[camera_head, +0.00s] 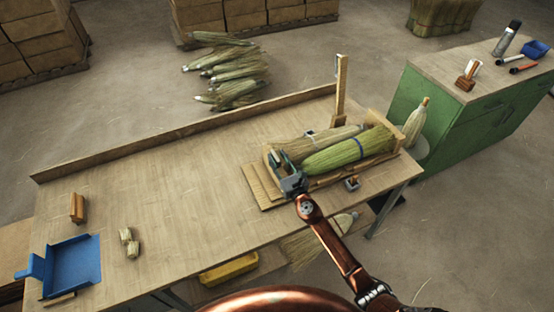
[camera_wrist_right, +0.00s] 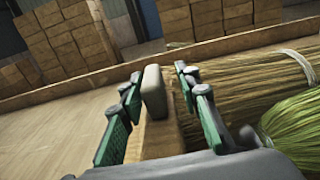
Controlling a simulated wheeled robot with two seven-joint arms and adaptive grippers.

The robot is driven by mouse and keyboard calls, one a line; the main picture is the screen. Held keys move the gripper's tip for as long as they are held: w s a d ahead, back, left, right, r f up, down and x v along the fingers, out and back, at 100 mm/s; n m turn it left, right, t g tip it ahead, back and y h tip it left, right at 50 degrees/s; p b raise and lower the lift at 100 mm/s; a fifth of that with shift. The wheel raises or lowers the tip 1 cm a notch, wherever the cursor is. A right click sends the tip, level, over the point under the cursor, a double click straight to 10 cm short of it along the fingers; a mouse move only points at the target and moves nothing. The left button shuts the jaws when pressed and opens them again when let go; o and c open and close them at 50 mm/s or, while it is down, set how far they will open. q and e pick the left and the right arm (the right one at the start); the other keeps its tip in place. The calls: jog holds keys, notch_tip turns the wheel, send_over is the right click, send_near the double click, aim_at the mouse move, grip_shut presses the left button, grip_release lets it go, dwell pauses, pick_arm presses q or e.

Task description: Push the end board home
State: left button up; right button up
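The end board (camera_wrist_right: 160,138) is a pale wooden board with a beige block (camera_wrist_right: 153,90) at its far end, seen in the right wrist view. In the head view it is at the left end of the wooden tray (camera_head: 372,163), mostly hidden by my right gripper (camera_head: 283,167). My right gripper (camera_wrist_right: 158,105) has its green-padded fingers apart, one on each side of the board; a gap shows on the left side. Contact on the right side cannot be told. A straw bundle (camera_head: 318,142) and a greener bundle (camera_head: 348,153) lie in the tray. My left gripper is not in view.
A wooden post (camera_head: 341,90) stands behind the tray. Flat boards (camera_head: 260,187) lie at its left. A blue dustpan (camera_head: 73,264), a wooden block (camera_head: 77,207) and small straw pieces (camera_head: 129,242) are at the table's left. The table's middle is clear.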

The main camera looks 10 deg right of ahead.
jog(key=shift+a, duration=0.15)
jog(key=shift+s, duration=0.35)
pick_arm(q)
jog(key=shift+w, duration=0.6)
pick_arm(e)
jog(key=s+d, duration=0.2)
jog(key=s, duration=0.9)
jog(key=shift+d, duration=0.2)
